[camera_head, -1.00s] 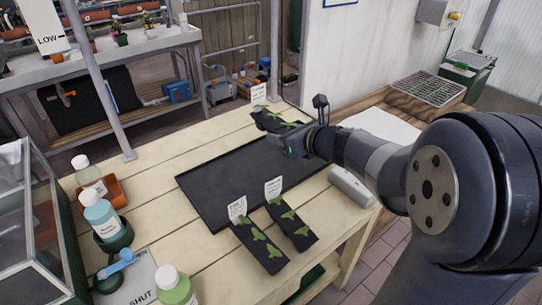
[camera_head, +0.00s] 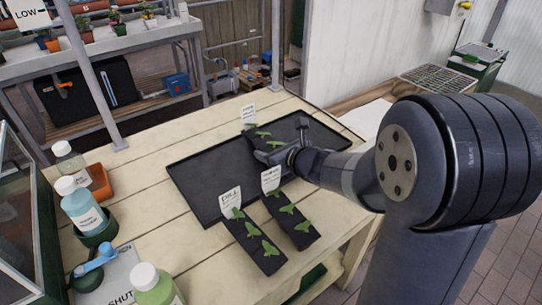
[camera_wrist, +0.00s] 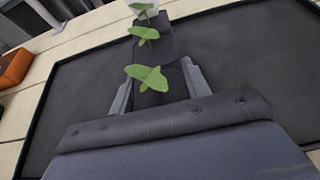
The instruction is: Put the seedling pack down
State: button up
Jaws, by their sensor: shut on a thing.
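My gripper (camera_head: 276,157) is shut on a seedling pack (camera_head: 268,144), a narrow black strip with green seedlings and a white label (camera_head: 248,115) at its far end. The pack is over the right part of the black tray (camera_head: 205,180). In the wrist view the pack (camera_wrist: 157,52) lies between my two fingers, and its far end reaches across the tray's rim in the picture. I cannot tell whether the pack touches the tray. Two more packs, one labelled DILL (camera_head: 255,251) and another beside it (camera_head: 298,228), lie at the tray's near edge.
Bottles stand on the left of the wooden table (camera_head: 165,240), one blue (camera_head: 84,208) in a green holder and one green (camera_head: 153,286). An orange tray (camera_head: 101,183) and a glazed box (camera_head: 20,210) are also left. The tray's left and middle are bare.

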jog(key=o, duration=0.6)
jog(key=shift+f, duration=0.25)
jog(key=o, duration=0.5)
jog(key=shift+r, duration=0.1)
jog(key=shift+r, duration=0.15)
jog(key=shift+s+d+r, duration=0.2)
jog(key=shift+s+d, duration=0.05)
jog(key=shift+s, duration=0.05)
jog(key=p+v, duration=0.2)
jog(key=v, duration=0.7)
jog(key=shift+s+d+r, duration=0.1)
jog(key=shift+s+d, duration=0.1)
jog(key=shift+s, duration=0.05)
jog(key=shift+p+v, duration=0.4)
jog(key=shift+v, duration=0.4)
